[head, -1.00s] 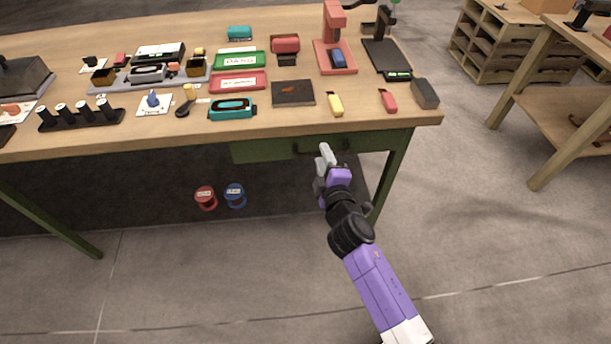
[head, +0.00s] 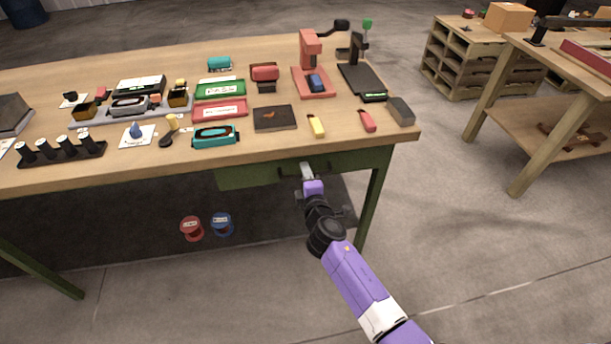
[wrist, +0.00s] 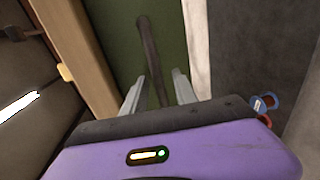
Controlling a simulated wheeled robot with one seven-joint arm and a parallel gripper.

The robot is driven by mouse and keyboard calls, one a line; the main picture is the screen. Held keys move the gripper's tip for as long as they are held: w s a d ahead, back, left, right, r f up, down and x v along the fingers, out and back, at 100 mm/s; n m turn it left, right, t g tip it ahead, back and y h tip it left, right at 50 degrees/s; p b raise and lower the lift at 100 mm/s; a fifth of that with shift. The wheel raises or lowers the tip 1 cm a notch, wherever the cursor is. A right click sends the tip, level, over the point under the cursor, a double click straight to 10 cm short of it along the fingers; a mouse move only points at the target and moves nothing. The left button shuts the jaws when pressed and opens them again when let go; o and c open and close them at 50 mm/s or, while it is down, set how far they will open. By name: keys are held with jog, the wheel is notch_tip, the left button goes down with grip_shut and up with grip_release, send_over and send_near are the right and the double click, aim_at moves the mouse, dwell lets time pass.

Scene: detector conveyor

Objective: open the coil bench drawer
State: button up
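The coil bench (head: 225,160) has a green drawer (head: 245,177) under its front edge, which looks shut. The drawer's dark bar handle (head: 284,173) is partly hidden by my gripper (head: 307,170) in the head view. In the wrist view the handle (wrist: 150,50) stands out from the green drawer front (wrist: 172,45). The two pale fingers of my gripper (wrist: 158,92) are apart, one on each side of the handle's near end. I see a gap between the handle and each finger, so it is not gripped.
Tools, coloured cases and small parts crowd the bench top. A red spool (head: 191,228) and a blue spool (head: 222,224) are below the bench. A green bench leg (head: 372,205) stands right of my gripper. Floor in front is clear.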

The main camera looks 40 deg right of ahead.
grip_shut()
dwell(1.4)
